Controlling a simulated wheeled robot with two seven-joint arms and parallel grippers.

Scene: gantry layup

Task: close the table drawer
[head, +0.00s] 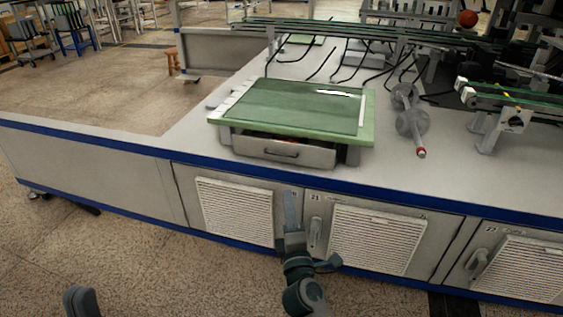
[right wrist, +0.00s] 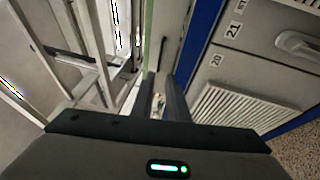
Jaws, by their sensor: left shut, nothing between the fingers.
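The table drawer (head: 284,152) sits under the green-topped table (head: 300,104) on the grey bench. It stands partly out, with a dark gap above its pale front. Its dark handle (head: 281,154) faces me and also shows in the right wrist view (right wrist: 163,48). My right gripper (head: 291,205) is in front of the bench's blue edge, below the drawer and apart from it. In the right wrist view its two fingers (right wrist: 160,100) have a gap between them, with nothing held. My left gripper (head: 82,301) is at the bottom left, mostly cut off, shut and far from the drawer.
The bench front has a blue edge (head: 400,200) and louvred cabinet doors (head: 375,238) with protruding latches. Green conveyor rails (head: 390,34) run behind. The bench top left of the table is mostly clear.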

